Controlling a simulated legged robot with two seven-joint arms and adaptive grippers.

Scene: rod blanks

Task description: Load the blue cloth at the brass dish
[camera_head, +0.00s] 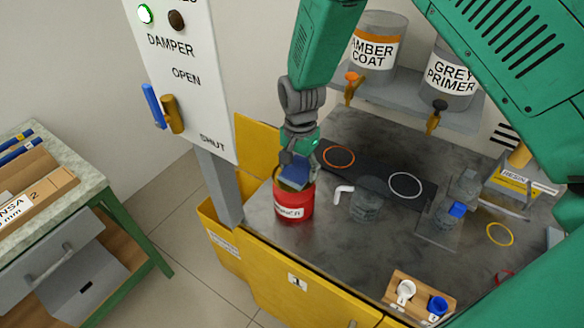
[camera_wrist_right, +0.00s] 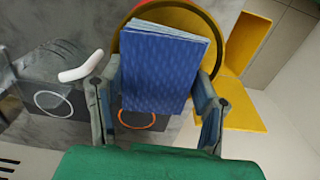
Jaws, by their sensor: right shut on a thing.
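My right gripper (camera_head: 297,160) is shut on a blue cloth (camera_head: 295,177), which hangs over the mouth of a red can (camera_head: 293,205). In the right wrist view the folded blue cloth (camera_wrist_right: 165,65) lies between the two fingers of the right gripper (camera_wrist_right: 155,100), its pale layered edge facing away. A round yellow-brass rim (camera_wrist_right: 117,40) shows behind the cloth there, mostly hidden by it. I cannot tell whether this is the brass dish or the can's rim, or whether the cloth touches it. My left gripper is not in view.
A grey vessel (camera_head: 367,205) stands beside a white handle (camera_head: 343,193). A dark mat with an orange ring (camera_head: 339,156) and a white ring (camera_head: 405,185) lies behind. A shelf holds two paint tanks (camera_head: 375,45). A damper panel (camera_head: 182,75) stands left. A wooden tray (camera_head: 395,287) sits in front.

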